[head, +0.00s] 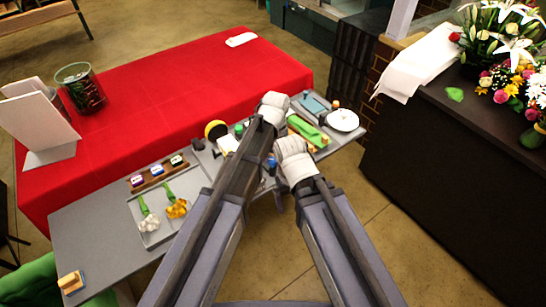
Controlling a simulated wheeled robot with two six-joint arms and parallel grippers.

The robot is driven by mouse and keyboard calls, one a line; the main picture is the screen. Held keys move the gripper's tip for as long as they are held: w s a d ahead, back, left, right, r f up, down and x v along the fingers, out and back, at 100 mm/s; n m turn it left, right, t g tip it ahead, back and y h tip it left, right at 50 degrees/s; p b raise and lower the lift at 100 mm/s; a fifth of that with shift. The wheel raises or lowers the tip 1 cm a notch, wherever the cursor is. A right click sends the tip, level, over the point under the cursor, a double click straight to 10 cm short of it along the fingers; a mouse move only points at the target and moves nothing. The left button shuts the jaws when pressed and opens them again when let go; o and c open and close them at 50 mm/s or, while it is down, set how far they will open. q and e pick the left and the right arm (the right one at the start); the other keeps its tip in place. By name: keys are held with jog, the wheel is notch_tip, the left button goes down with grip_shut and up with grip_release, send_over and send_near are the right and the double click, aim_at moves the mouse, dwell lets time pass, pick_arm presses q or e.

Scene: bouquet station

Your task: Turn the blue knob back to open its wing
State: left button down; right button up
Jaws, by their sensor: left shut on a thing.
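The blue knob (271,163) shows as a small blue patch between my two forearms, at the grey bench's middle. My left gripper (268,170) is at the knob, mostly hidden behind my arms, and is shut on it. The knob's wing cannot be made out behind my arms. My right gripper (279,197) is mostly hidden under its white wrist, close to the left one. I cannot tell whether its jaws are open.
The grey bench (90,225) carries a tray (155,238) with flowers, a small rack (158,173), a yellow disc (216,130), a green bundle (306,131) and a white plate (342,120). A red-covered table (190,80) lies behind. A dark counter (450,170) stands at right.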

aim_at(273, 160)
pick_arm(q)
jog(key=m, duration=0.4)
jog(key=shift+m, duration=2.1)
jog(key=c, duration=0.5)
grip_release()
notch_tip(273, 160, up, 8)
jog(key=p, duration=0.8)
jog(key=shift+s, duration=0.15)
jog(key=shift+f, duration=0.1)
